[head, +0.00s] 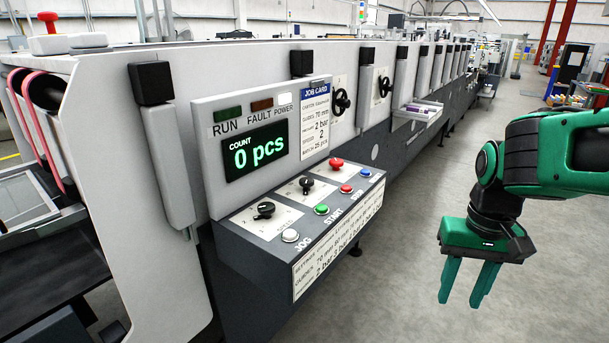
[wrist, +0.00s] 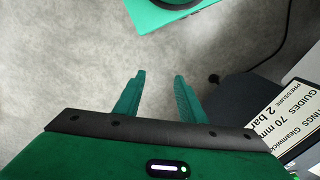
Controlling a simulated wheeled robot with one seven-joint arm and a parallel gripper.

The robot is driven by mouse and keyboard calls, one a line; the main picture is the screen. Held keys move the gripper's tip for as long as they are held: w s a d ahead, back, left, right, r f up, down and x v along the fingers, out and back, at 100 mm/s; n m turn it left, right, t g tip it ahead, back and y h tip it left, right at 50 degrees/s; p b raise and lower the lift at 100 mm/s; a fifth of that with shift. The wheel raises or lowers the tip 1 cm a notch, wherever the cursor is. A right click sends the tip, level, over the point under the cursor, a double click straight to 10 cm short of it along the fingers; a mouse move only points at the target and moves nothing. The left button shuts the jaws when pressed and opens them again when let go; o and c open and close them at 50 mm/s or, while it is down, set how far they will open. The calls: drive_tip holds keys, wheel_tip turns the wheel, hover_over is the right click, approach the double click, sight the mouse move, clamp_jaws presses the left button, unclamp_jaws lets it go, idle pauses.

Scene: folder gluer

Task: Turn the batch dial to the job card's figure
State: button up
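The grey control console has two black dials on pale plates, a front one (head: 264,211) and a rear one (head: 306,185). The count display (head: 256,151) reads 0 pcs. My green gripper (head: 461,300) hangs open and empty, fingers down, right of the console and apart from it. In the wrist view, the gripper (wrist: 160,80) has bare floor between its fingers.
White, green, blue buttons (head: 346,188) line the console front, with a red mushroom button (head: 336,164) behind. A settings plate (head: 337,235) is on its front face, also at the right of the wrist view (wrist: 290,120). The floor (head: 400,270) between gripper and console is clear.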

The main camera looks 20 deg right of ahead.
drive_tip(key=shift+o, duration=1)
drive_tip(key=shift+w+r+n, duration=0.15)
drive_tip(key=shift+r+n, duration=0.05)
drive_tip(key=shift+r, duration=0.35)
drive_tip(key=shift+w+r+n, duration=0.15)
drive_tip(key=shift+r+n, duration=0.05)
drive_tip(key=shift+r, duration=0.35)
wheel_tip(320, 180, up, 16)
drive_tip(key=n, duration=1.7)
hover_over(307, 180)
wheel_tip(307, 180, down, 10)
drive_tip(key=shift+w+f, duration=0.1)
